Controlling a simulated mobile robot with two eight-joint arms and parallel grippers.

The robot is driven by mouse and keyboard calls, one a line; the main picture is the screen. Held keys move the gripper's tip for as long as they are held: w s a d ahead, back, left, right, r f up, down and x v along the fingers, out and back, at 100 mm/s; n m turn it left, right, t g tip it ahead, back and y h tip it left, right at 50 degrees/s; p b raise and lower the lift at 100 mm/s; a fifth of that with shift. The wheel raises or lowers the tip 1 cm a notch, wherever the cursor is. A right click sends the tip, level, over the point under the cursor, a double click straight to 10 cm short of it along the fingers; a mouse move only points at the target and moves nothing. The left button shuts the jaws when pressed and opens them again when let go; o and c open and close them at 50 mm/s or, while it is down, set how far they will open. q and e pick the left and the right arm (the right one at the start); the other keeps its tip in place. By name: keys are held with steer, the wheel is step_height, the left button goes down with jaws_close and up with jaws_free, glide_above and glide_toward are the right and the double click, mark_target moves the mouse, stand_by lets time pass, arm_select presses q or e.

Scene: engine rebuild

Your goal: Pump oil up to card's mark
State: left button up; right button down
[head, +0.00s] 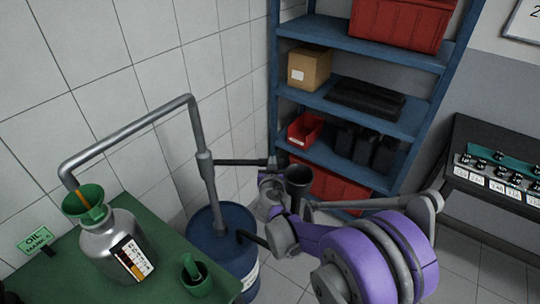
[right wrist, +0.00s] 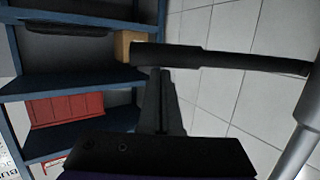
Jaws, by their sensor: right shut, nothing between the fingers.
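A grey metal oil can (head: 108,243) stands on the green bench with a green funnel (head: 84,201) in its mouth. A card (head: 131,258) with a dark and coloured scale is on its front; I cannot read the level. The pump's grey pipe (head: 130,130) rises from the blue drum (head: 208,250) and bends over the funnel. Amber oil shows below its spout. The dark pump lever (head: 240,162) sticks out level to the right. My right gripper (head: 272,165) is shut and empty at the lever's free end; its fingers (right wrist: 158,80) appear just below the lever (right wrist: 220,58). Contact is unclear. My left gripper is out of view.
A blue shelf unit (head: 345,93) with red bins and a cardboard box (head: 309,68) stands behind. A dark table (head: 500,140) with small parts is at right.

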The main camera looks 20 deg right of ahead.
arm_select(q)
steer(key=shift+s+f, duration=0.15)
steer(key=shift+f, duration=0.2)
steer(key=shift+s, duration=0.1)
arm_select(e)
step_height(320, 180, down, 6)
steer(key=m, duration=0.1)
steer(key=shift+f+m+t+y, duration=0.15)
steer(key=shift+m+t+y, duration=0.15)
steer(key=shift+m, duration=0.1)
arm_select(q)
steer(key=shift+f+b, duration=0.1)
steer(key=shift+b, duration=0.2)
arm_select(e)
steer(key=shift+s+f, duration=0.1)
steer(key=shift+s, duration=0.05)
